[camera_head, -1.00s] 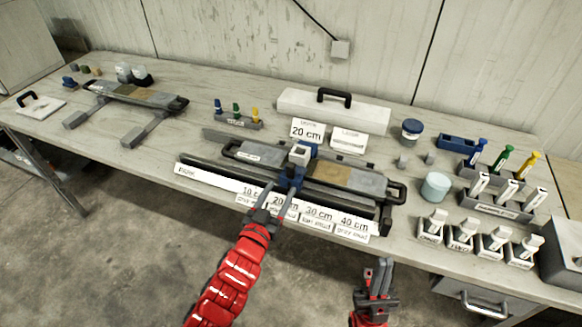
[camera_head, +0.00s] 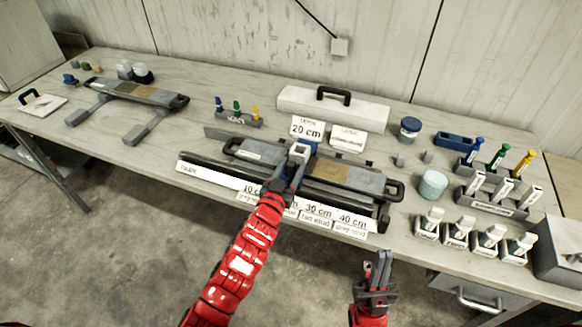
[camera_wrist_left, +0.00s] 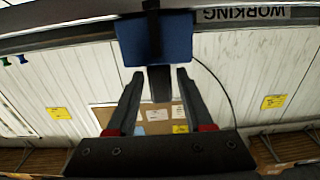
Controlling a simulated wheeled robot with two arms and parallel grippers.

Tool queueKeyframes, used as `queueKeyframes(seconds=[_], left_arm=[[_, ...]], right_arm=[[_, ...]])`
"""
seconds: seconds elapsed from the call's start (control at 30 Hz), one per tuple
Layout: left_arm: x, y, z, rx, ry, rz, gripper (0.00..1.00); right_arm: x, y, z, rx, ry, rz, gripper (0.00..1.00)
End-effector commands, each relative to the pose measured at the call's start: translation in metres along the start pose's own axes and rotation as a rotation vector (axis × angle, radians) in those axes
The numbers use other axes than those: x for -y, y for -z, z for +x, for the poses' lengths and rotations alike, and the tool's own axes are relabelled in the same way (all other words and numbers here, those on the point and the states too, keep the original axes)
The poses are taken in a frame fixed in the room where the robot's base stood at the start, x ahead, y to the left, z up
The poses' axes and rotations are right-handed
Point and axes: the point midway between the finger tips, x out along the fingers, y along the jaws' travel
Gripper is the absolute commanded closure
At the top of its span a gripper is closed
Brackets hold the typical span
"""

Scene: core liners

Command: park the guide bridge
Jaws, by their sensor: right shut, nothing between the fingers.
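The guide bridge (camera_head: 300,147), a blue and light grey piece, stands across the rail of the grey fixture (camera_head: 384,215) that holds a core liner (camera_head: 345,172). My left gripper (camera_head: 294,170) has reached it from the front and hides much of its lower part. In the left wrist view the bridge's blue block (camera_wrist_left: 155,38) lies just beyond the fingertips. The left fingers (camera_wrist_left: 160,78) are apart, with a dark upright part between them; I cannot tell if they touch it. My right gripper (camera_head: 378,262) is shut and empty, off the table's front edge.
Depth cards, one reading 40 cm (camera_head: 352,221), line the fixture's front. A 20 cm sign (camera_head: 307,128) and a long white case (camera_head: 332,108) stand behind. Bottles (camera_head: 456,232) and a marker rack (camera_head: 488,205) fill the right. A second liner (camera_head: 138,90) lies left.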

Motion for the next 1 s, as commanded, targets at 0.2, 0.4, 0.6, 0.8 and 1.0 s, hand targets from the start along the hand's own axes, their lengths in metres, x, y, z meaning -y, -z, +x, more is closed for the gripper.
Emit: queueKeyframes(seconds=[0.2, 0.4, 0.6, 0.8, 1.0], left_arm=[[0.0002, 0.0001, -0.0001, 0.000, 0.000, 0.000, 0.90], [0.0002, 0.0000, -0.0001, 0.000, 0.000, 0.000, 1.00], [0.0001, 0.0000, -0.0001, 0.000, 0.000, 0.000, 1.00], [0.0002, -0.0001, -0.0001, 0.000, 0.000, 0.000, 1.00], [0.0001, -0.0001, -0.0001, 0.000, 0.000, 0.000, 1.00]], right_arm=[[0.0000, 0.0000, 0.0000, 0.000, 0.000, 0.000, 1.00], [0.0000, 0.0000, 0.0000, 0.000, 0.000, 0.000, 1.00], [0.0000, 0.0000, 0.0000, 0.000, 0.000, 0.000, 1.00], [0.0000, 0.0000, 0.0000, 0.000, 0.000, 0.000, 1.00], [0.0000, 0.0000, 0.0001, 0.000, 0.000, 0.000, 1.00]])
